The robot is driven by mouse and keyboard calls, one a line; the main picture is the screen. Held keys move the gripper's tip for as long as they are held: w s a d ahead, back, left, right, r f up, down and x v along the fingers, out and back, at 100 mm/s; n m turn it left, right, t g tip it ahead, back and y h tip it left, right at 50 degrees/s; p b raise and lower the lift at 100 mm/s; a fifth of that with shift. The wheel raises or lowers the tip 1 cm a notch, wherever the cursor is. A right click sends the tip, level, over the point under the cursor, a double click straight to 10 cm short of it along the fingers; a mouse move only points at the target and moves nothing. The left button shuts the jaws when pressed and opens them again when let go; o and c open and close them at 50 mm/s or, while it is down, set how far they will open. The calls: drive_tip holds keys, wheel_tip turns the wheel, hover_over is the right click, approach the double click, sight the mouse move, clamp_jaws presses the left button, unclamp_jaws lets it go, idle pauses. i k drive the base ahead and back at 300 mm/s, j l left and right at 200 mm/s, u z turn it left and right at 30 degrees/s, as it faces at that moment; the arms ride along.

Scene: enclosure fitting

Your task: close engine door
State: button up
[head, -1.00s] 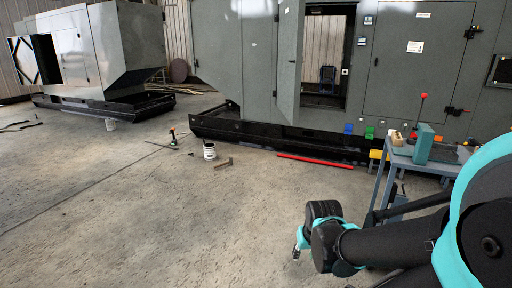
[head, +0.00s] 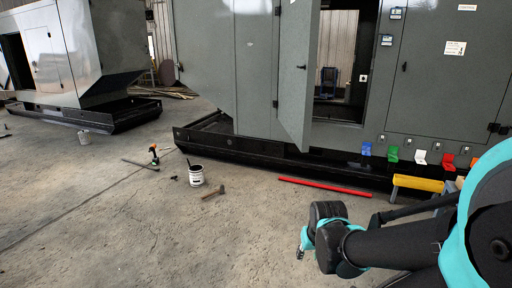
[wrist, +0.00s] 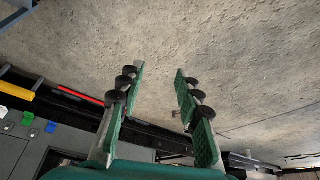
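The engine door (head: 298,75) is a tall grey panel on the large grey enclosure (head: 215,60) in the head view. It stands swung out at the left side of a dark doorway (head: 340,65), which is open to the inside. My gripper (wrist: 157,80) shows in the wrist view with its two green fingers apart and only bare concrete between them. In the head view my arm is low at the right, in front of the enclosure and well apart from the door. The gripper's fingertips are only partly seen there.
A red bar (head: 325,187), a white bucket (head: 196,175) and a hammer (head: 214,192) lie or stand on the floor before the enclosure. A yellow beam (head: 418,183) is at the right. A second enclosure (head: 60,55) stands at back left. Open concrete lies in front.

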sight(300, 21)
drive_tip(key=i, duration=0.65)
drive_tip(key=i+z, duration=0.15)
drive_tip(key=i, duration=0.55)
drive_tip(key=i+j, duration=0.15)
drive_tip(key=i, duration=0.5)
drive_tip(key=z, duration=0.05)
